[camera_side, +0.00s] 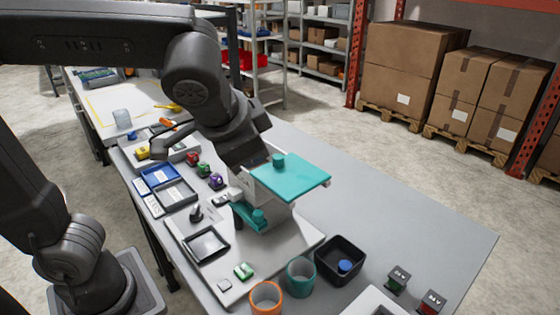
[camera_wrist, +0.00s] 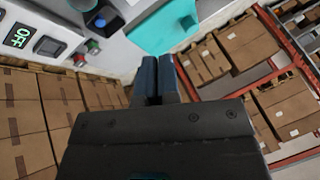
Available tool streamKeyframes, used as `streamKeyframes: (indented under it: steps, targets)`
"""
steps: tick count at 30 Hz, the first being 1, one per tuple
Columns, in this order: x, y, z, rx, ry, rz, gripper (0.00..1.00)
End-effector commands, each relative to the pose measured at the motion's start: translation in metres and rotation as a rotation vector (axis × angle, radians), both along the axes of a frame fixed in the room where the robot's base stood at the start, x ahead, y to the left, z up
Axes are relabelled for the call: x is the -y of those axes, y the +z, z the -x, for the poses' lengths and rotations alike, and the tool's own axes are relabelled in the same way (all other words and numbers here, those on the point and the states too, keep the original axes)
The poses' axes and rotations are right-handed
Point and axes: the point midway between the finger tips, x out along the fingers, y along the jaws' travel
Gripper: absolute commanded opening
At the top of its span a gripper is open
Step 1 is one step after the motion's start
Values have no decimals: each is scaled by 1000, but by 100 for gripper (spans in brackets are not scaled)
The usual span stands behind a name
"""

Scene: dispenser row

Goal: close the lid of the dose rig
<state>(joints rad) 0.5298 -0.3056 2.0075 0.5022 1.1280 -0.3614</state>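The dose rig (camera_side: 270,207) is a white body on a light base plate, with a broad teal lid (camera_side: 295,182) on top. The lid looks roughly level and overhangs the body at the right; whether it is fully down I cannot tell. A teal knob stands on it.
An orange cup (camera_side: 266,298), a teal cup (camera_side: 300,277) and a black bin (camera_side: 340,260) stand in front of the rig. Small trays (camera_side: 176,193) and coloured pieces lie to its left.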

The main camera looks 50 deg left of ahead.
Motion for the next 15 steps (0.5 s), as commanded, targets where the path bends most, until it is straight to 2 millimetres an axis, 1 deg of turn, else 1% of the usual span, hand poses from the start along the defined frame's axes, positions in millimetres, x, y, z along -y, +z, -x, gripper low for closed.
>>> streamKeyframes:
  steps: [1,3,5,8,10,15]
  targets:
    - [13,4,-6,14,-21,-27,0]
    - [22,8,-11,33,-31,-50,0]
    - [26,9,-13,44,-34,-61,0]
    - [26,6,-17,49,-33,-67,0]
    - [23,0,-21,48,-31,-67,0]
    - [15,-26,-38,44,-30,-67,0]
